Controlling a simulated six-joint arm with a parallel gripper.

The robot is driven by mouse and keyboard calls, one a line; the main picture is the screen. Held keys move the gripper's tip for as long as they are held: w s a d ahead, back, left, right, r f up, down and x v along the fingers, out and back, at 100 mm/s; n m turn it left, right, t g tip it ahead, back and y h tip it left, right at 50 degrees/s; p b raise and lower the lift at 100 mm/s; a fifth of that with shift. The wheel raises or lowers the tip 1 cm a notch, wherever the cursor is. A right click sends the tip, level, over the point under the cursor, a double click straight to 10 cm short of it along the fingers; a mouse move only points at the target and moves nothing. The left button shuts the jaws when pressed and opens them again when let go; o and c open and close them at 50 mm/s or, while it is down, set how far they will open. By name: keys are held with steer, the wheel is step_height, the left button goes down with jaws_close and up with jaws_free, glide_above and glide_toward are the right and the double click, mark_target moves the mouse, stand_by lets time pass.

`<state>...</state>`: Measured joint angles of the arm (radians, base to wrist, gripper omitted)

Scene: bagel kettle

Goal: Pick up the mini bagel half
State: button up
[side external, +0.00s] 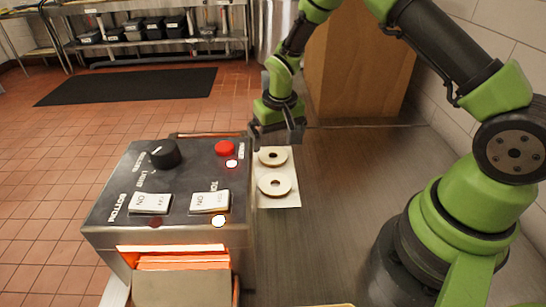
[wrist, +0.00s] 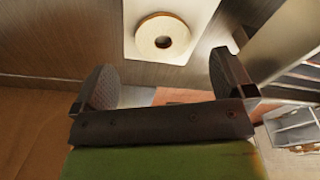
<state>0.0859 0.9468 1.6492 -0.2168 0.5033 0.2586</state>
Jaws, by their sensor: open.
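Two round, pale mini bagel halves lie flat on a white sheet (side external: 288,201) on the metal counter. In the side external view the nearer half (side external: 274,184) lies in front of the farther half (side external: 272,156). My gripper (side external: 282,140) is above and just behind the farther half. In the wrist view one bagel half (wrist: 162,37) shows on the white sheet, beyond my fingertips. My gripper (wrist: 158,72) is open there, with its two fingers wide apart and nothing between them.
A metal toaster (side external: 175,200) with a glowing orange slot, switches and a black knob stands directly left of the white sheet. A wooden box (side external: 358,65) stands behind. The metal counter (side external: 345,200) to the right of the sheet is clear.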

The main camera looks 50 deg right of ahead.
mark_target(273, 152)
steer(key=f, duration=0.2)
steer(key=w+f, duration=0.1)
steer(key=f, duration=0.2)
steer(key=shift+w+d+f, duration=0.1)
steer(key=shift+w+f, duration=0.05)
steer(key=shift+f, duration=0.15)
steer(key=shift+c, duration=0.5)
steer(key=c, duration=0.8)
